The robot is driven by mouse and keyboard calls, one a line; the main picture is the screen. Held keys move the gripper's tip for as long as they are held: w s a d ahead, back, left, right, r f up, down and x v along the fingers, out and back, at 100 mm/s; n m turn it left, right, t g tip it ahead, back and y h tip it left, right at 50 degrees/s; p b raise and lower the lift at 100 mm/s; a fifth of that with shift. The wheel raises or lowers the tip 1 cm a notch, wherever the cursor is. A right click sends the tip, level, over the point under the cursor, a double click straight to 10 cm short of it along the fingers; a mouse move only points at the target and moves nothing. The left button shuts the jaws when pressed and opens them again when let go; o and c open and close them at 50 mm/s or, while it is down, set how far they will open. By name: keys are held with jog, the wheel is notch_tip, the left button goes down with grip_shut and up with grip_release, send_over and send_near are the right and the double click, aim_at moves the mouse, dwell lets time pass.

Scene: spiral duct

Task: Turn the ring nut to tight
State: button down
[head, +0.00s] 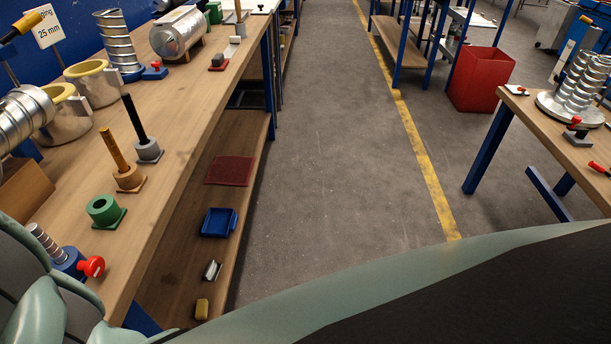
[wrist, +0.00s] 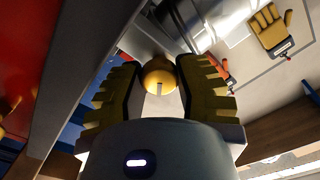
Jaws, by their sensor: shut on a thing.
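In the wrist view my gripper (wrist: 158,66) has its two yellow-and-dark fingers on either side of a yellow round piece (wrist: 158,79). The gripper is shut on this piece, which has a small dark mark on its lower side. I cannot tell for certain whether it is the ring nut, nor how tight it is. A grey metal part shows just beyond it. The head view does not show my gripper; my own pale green and dark arm parts cover its bottom edge.
In the wrist view a yellow glove (wrist: 268,30) and an orange-handled tool (wrist: 222,70) lie beyond the fingers. In the head view a wooden bench (head: 185,130) at left holds posts and metal ducts. A red bin (head: 482,80) stands at right. The grey floor between is clear.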

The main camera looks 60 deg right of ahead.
jog(key=shift+w+r+m+b, duration=0.1)
jog(key=shift+m+b, duration=0.25)
jog(key=shift+m, duration=0.35)
jog(key=c, duration=0.8)
grip_release()
jog(key=shift+w, duration=0.1)
jog(key=shift+c, duration=0.2)
jog(key=shift+o, duration=1.2)
